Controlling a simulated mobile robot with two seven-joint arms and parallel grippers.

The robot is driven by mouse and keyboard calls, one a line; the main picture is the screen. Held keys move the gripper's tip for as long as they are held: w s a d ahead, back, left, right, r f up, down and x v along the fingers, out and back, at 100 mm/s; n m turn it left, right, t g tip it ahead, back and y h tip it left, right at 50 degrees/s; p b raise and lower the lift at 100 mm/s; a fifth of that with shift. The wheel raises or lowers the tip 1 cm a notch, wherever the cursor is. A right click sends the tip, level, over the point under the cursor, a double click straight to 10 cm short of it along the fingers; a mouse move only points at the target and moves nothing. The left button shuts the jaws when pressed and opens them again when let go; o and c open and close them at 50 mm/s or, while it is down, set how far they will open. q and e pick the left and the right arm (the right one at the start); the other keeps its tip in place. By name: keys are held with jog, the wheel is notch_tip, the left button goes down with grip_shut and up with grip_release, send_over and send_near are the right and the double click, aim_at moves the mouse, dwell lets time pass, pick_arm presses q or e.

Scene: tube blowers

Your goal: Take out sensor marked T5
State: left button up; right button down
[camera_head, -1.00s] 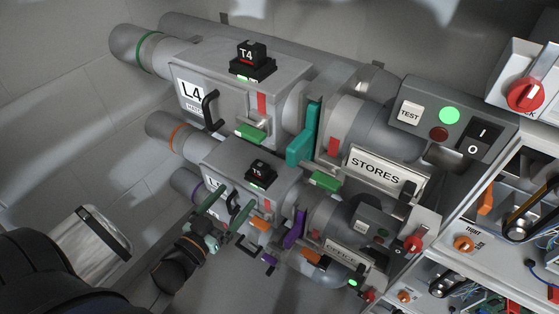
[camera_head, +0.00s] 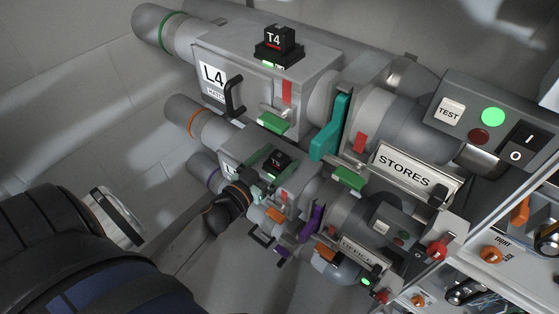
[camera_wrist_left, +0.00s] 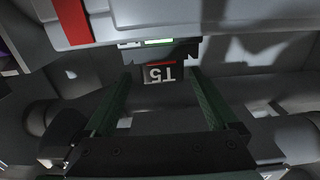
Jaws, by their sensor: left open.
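The black sensor marked T5 (camera_head: 277,160) sits on top of the lower, middle grey unit, behind the T4 unit's front. In the left wrist view its label (camera_wrist_left: 160,74) shows upside down, with a red line and a lit green strip beside its base. My left gripper (camera_head: 270,166) is at the sensor, with its green fingers on either side of it. In the left wrist view the open fingers (camera_wrist_left: 161,78) flank the sensor, with a visible gap on each side. The sensor is seated in its base. My right gripper is not in view.
A teal lever (camera_head: 331,127), a purple lever (camera_head: 314,222) and the STORES sign (camera_head: 406,171) lie to the right. A control box (camera_head: 492,120) stands at far right.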

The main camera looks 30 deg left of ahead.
aim_at(283, 153)
pick_arm(q)
jog(key=w, duration=0.4)
jog(key=shift+w+f, duration=0.25)
jog(key=c, duration=1.5)
